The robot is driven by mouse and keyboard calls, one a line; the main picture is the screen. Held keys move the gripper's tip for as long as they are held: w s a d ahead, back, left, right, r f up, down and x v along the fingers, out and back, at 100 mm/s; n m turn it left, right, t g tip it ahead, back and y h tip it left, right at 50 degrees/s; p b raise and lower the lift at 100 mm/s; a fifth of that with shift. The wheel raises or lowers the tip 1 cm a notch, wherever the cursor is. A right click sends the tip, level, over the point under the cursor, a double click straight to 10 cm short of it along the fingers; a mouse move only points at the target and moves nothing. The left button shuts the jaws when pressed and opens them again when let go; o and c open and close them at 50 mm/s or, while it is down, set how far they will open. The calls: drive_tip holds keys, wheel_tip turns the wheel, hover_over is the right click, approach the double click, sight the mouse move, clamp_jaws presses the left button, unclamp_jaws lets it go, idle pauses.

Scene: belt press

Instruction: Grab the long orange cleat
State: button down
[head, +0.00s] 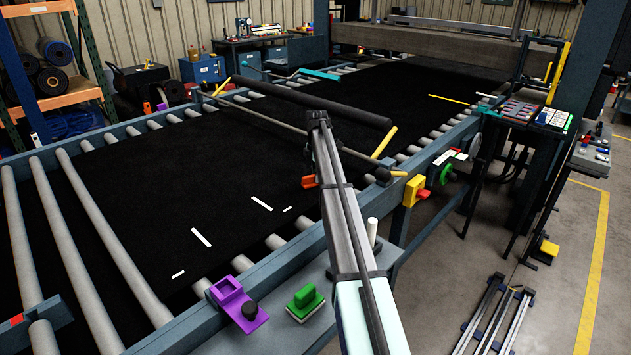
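I cannot surely make out a long orange cleat. A short orange-red piece (309,181) shows just left of my arm, above the black belt. The arm hides what lies behind it, so I cannot tell how long this piece is or what it belongs to. My arm reaches up from the bottom over the near edge of the press. I can see no gripper fingers; they may be hidden behind the arm.
The black belt (130,190) lies over grey rollers, with a dark bar (310,103) across it. Rails (490,310) lie on the floor at right.

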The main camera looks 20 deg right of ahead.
drive_tip(key=shift+r, duration=0.15)
wheel_tip(320, 180, up, 20)
drive_tip(key=b, duration=0.5)
drive_tip(key=shift+b, duration=0.3)
